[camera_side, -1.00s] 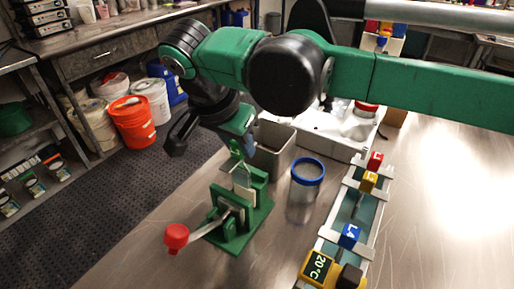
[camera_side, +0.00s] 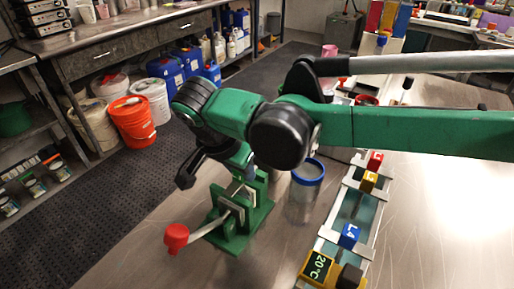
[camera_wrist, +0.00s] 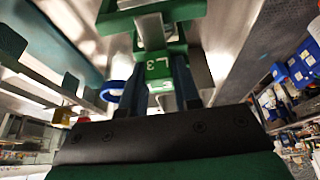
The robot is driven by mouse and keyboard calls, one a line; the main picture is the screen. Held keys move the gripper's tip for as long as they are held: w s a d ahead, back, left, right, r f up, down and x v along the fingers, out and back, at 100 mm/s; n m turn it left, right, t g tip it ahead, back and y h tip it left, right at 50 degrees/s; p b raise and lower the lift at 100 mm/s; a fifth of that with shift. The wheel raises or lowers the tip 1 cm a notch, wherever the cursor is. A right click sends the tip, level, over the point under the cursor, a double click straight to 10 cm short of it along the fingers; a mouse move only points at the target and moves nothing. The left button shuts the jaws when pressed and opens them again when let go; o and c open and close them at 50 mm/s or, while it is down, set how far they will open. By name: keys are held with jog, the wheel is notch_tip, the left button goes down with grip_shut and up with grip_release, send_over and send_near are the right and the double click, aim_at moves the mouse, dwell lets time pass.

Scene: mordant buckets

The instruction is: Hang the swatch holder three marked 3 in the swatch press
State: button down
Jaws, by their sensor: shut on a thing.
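The swatch holder three is a green block marked L3 and 3 (camera_wrist: 158,68), seen between my fingers in the wrist view, with a pale metal plate (camera_wrist: 151,30) beyond it. My gripper (camera_wrist: 160,88) is shut on the block. In the side view my gripper (camera_side: 247,172) is low over the green swatch press (camera_side: 232,238), and the holder is mostly hidden by my gripper and the press. The plate appears at the top of the press; I cannot tell whether it is seated. The press has a lever with a red knob (camera_side: 176,238) at its front left.
A clear jar with a blue rim (camera_side: 308,171) stands close to the right of the press. Further right is a rail rack with a blue L4 block (camera_side: 349,235), a yellow block (camera_side: 368,181), a red block (camera_side: 375,161) and a 20°C display (camera_side: 317,267). The front bench is clear.

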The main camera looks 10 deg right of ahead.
jog(key=c, duration=0.5)
grip_release()
jog(key=shift+c, duration=0.2)
jog(key=shift+v, duration=2.8)
